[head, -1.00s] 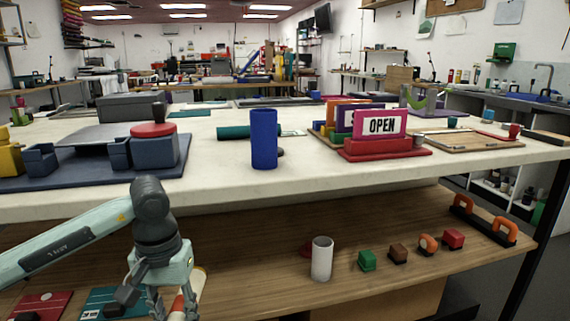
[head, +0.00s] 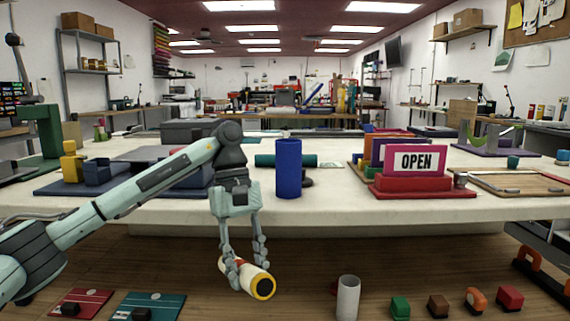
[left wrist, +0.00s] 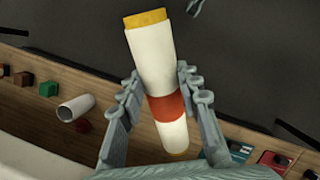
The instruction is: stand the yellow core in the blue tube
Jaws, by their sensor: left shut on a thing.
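The blue tube (head: 288,168) stands upright on the white worktop, near its front edge. The yellow core (head: 246,276) is a white cylinder with a red band and a yellow rim around a dark opening. My left gripper (head: 247,264) is shut on it around the band and holds it tilted, in front of the bench and lower than the tube. In the left wrist view the core (left wrist: 150,58) lies lengthwise between the fingers, with yellow at both ends. The inside of the tube is hidden. My right gripper does not show in the head view.
A pink OPEN sign (head: 414,161) in a red stand is right of the tube. A teal roll (head: 272,160) lies behind it. The lower shelf (head: 180,262) holds a white tube (head: 348,298) and several small blocks. The worktop around the blue tube's front is clear.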

